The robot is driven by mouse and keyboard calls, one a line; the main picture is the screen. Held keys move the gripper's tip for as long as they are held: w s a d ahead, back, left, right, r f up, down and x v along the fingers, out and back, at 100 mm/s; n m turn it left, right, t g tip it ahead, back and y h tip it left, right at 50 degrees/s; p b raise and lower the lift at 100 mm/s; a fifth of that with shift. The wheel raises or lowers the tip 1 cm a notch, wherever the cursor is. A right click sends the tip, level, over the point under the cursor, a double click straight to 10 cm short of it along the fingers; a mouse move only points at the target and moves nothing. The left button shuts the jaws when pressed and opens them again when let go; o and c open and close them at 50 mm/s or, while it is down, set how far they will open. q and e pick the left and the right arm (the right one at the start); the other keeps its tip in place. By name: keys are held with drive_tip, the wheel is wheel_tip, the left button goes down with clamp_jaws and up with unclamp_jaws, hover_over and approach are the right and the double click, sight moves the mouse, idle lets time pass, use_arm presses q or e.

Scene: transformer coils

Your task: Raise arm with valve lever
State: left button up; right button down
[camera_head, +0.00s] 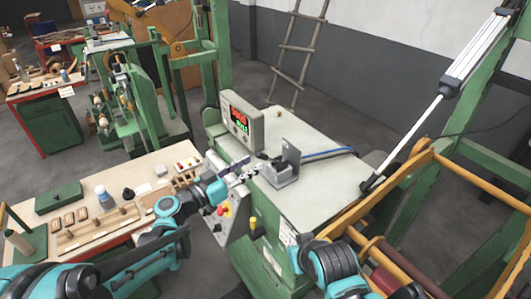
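A small grey valve unit (285,168) with an upright plate sits on the pale top of the green machine, and a blue hose runs from it to the right. A small dark part on its left side may be the lever; it is too small to be sure. My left gripper (248,172) is just left of the valve unit, at the machine's near left edge. Whether it touches the unit, and how its fingers stand, is too small to tell. The yellow arm (401,194) slopes at the right, joined to a pneumatic cylinder (461,74). My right gripper is not visible; only my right arm shows at the bottom.
A display box (242,120) with red and green digits stands behind my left gripper. A control panel with buttons (222,212) is below it. A workbench (150,165) with tools, a bottle and a green box lies at the left. The machine top (320,198) is mostly clear.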

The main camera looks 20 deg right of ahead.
sight(263, 157)
use_arm(q)
drive_tip(key=x, duration=0.5)
drive_tip(key=shift+w+d+f, duration=0.1)
drive_tip(key=shift+w+d, duration=0.1)
drive_tip(key=shift+w, duration=0.1)
drive_tip(key=shift+d, duration=0.25)
clamp_jaws()
